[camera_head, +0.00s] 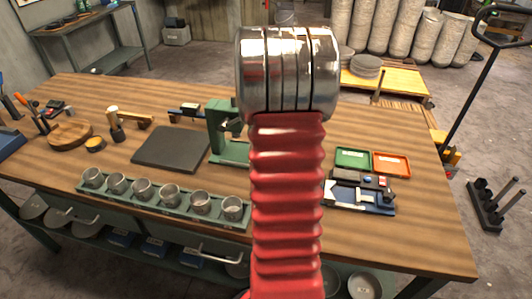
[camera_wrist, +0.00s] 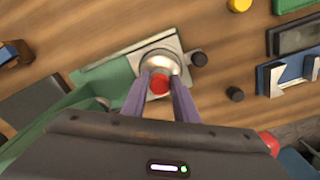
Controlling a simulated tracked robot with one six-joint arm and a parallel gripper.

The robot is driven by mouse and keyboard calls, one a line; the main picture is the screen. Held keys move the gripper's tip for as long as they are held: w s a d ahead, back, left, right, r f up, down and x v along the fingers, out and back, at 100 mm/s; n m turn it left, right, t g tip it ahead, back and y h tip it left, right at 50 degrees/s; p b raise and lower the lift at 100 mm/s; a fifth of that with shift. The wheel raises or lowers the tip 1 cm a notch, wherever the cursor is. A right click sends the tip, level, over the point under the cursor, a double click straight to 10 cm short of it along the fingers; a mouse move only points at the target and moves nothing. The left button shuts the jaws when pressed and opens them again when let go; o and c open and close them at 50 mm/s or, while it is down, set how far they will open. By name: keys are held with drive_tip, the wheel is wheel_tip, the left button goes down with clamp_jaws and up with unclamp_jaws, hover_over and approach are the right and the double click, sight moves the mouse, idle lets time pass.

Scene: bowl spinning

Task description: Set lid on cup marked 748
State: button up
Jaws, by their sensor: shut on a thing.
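In the wrist view, my gripper (camera_wrist: 160,92) is shut on a small red knob (camera_wrist: 160,83). A shiny round metal piece (camera_wrist: 162,58), which looks like the lid, shows just beyond the knob, over a pale square plate on the green stand. I cannot tell whether it touches the plate. Several grey metal cups stand in a row in a green rack (camera_head: 150,203) at the table's front left in the head view; one of them is the middle cup (camera_head: 142,188). No number is readable on any cup. My arm hides the gripper and lid in the head view.
The green stand (camera_head: 222,125) stands behind the rack, beside a dark flat slab (camera_head: 172,148). A green tray (camera_head: 353,159), an orange tray (camera_head: 391,163) and a blue-and-black fixture (camera_head: 360,196) lie to the right. Wooden tools lie at the left. Bare tabletop shows at the front right.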

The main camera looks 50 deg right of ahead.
drive_tip(key=shift+r, duration=1.45)
drive_tip(key=shift+d, duration=0.1)
